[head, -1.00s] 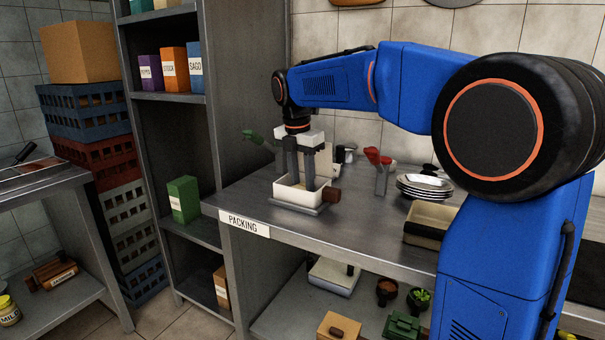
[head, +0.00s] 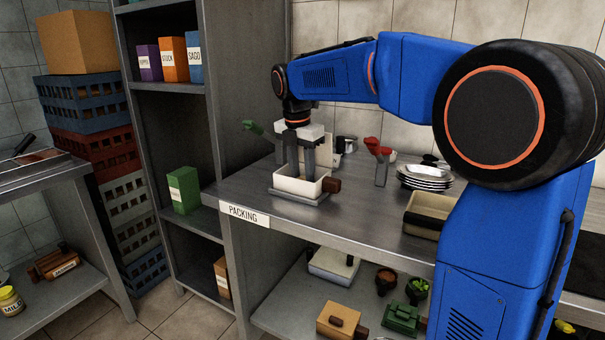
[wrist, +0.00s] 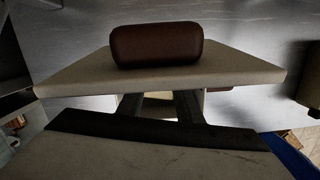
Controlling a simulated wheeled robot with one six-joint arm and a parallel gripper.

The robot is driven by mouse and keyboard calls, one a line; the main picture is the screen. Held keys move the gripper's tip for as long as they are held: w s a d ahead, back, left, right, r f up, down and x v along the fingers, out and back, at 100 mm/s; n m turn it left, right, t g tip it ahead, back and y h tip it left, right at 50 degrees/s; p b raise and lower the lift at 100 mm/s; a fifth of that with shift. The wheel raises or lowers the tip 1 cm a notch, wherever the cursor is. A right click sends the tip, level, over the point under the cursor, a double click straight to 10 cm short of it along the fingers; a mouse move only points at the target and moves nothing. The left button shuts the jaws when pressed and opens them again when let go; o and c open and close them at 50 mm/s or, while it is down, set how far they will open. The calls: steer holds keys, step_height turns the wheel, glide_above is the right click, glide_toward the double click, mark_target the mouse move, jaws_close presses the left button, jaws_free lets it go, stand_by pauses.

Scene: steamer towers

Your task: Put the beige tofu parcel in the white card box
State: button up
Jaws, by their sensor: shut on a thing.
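The white card box (head: 290,186) stands open and upright on a grey plate on the packing table. My gripper (head: 301,173) points straight down, its dark fingers reaching inside the box walls. The fingers are shut on a small pale beige thing, which I take for the beige tofu parcel (wrist: 158,97); it shows only as a patch between the fingers in the wrist view. In the head view, the box's front wall and the fingers hide it. I cannot tell whether it touches the box floor.
A brown roll-shaped piece (head: 331,185) sits at the box's right side. A red-topped grey stand (head: 381,165), stacked plates (head: 424,178) and a beige tray (head: 424,222) stand to the right. The table front by the packing label (head: 243,213) is clear.

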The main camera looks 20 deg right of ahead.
steer(key=shift+f, duration=0.25)
steer(key=o, duration=1.1)
steer(key=r, duration=0.5)
steer(key=a+r, duration=0.1)
steer(key=r, duration=0.5)
steer(key=s+r, duration=0.1)
steer(key=r, duration=0.5)
steer(key=shift+s+a+r, duration=0.1)
steer(key=shift+a+r, duration=0.05)
steer(key=shift+a, duration=0.25)
